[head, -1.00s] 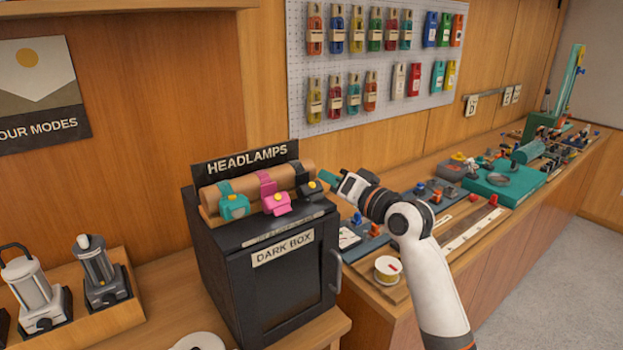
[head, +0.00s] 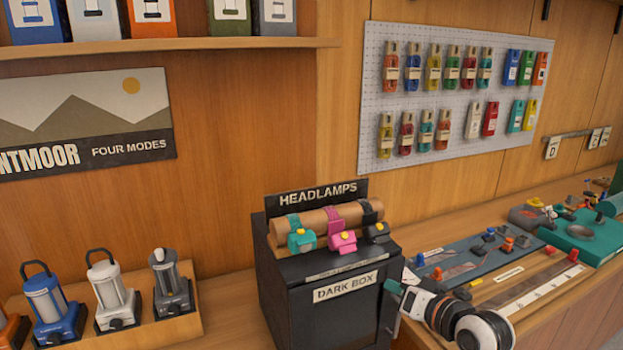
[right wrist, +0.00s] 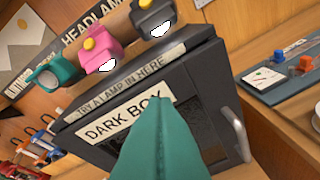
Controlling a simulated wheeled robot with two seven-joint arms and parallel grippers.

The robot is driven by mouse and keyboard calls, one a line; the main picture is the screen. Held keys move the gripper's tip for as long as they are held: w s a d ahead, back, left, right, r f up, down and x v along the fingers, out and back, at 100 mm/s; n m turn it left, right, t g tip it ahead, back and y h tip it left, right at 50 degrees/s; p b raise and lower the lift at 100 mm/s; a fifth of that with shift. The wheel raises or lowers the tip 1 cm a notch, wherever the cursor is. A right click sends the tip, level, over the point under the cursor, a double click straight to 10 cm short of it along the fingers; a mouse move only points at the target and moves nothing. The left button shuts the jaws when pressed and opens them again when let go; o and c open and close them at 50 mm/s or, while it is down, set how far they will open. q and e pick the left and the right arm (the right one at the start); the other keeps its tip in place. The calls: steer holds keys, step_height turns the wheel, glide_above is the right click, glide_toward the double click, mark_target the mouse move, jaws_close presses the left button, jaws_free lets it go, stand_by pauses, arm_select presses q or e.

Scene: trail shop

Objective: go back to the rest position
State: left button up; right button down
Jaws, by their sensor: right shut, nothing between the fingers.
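My right gripper (head: 393,287) is at the right front edge of the black dark box in the head view, below headlamp height. Its teal fingers are shut with nothing between them. In the right wrist view the shut fingers (right wrist: 160,135) point at the front of the dark box (right wrist: 190,90) and cover part of its label. I cannot tell the exact gap to the box. My left gripper is not in view.
The dark box (head: 335,318) carries teal (head: 301,240), pink (head: 343,242) and black (head: 376,232) headlamps. Its door handle (right wrist: 235,135) sticks out at right. Lanterns (head: 110,290) stand at left. Counter tools (head: 480,245) crowd the right. A pegboard (head: 450,100) hangs behind.

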steer(key=s+a+f+n+g+h, duration=0.1)
steer(key=s+f+n+g+h, duration=0.3)
steer(key=s+f, duration=1.05)
steer(key=s+d+f+g+h, duration=0.1)
steer(key=s+f+g, duration=0.2)
steer(key=s, duration=0.6)
steer(key=s+d+f+g+h, duration=0.1)
steer(key=s+f+g, duration=0.25)
steer(key=s, duration=0.55)
step_height(320, 180, down, 32)
steer(key=s+b, duration=0.1)
steer(key=b, duration=0.5)
steer(key=s+d+f+g+b, duration=0.1)
steer(key=s+f+b, duration=0.1)
steer(key=s+f, duration=0.6)
steer(key=s+d+f+g+b, duration=0.1)
steer(key=s+f+b, duration=0.1)
steer(key=s+f, duration=0.6)
step_height(320, 180, down, 5)
steer(key=shift+s+d+r, duration=0.15)
steer(key=shift+s+d, duration=0.1)
steer(key=shift+s, duration=0.15)
